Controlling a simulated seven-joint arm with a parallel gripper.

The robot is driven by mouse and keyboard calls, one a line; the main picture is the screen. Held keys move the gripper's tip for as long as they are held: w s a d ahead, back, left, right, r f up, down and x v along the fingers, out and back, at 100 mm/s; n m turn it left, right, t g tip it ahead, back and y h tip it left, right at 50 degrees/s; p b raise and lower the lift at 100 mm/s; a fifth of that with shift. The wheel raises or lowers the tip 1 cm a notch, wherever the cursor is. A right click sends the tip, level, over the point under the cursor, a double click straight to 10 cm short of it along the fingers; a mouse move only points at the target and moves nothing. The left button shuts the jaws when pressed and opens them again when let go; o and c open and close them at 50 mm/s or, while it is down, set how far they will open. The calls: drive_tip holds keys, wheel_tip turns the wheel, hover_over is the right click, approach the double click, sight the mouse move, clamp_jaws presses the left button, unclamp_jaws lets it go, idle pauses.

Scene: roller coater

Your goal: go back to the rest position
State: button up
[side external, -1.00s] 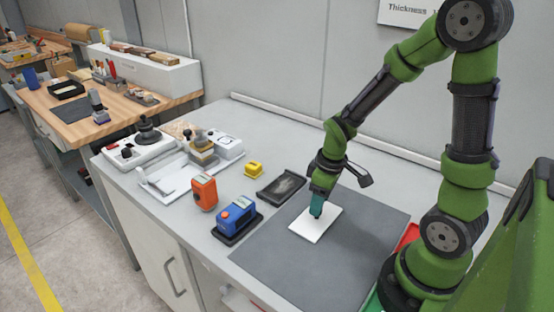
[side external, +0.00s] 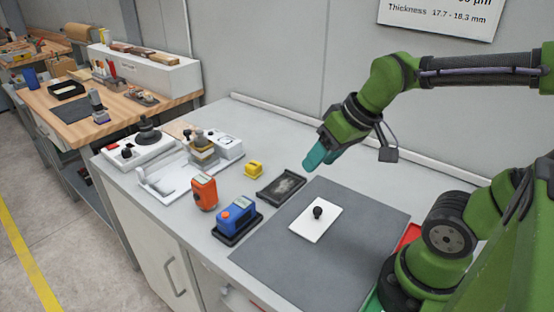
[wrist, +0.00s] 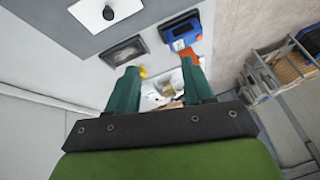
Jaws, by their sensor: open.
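My gripper (side external: 320,157) is raised above the bench, tilted toward the left of the side view, with nothing held. In the wrist view its two teal fingers (wrist: 157,92) stand apart with a clear gap. A white plate (side external: 316,222) with a black knob (side external: 318,212) lies on the dark grey mat (side external: 290,262), below my gripper and apart from it. The plate also shows at the top of the wrist view (wrist: 90,12).
A white coater machine (side external: 187,168) is further left. A wall with a sign (side external: 440,15) is behind. Air around my gripper is clear.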

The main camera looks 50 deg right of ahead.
drive_tip(key=shift+s+a+r+m+t+y, duration=0.15)
drive_tip(key=shift+s+a+r+m+t, duration=0.3)
drive_tip(key=shift+a+r, duration=0.2)
drive_tip(key=shift+s+a+r+m+t+y, duration=0.15)
drive_tip(key=shift+s+a+r+m+t, duration=0.25)
drive_tip(key=shift+a+r, duration=0.2)
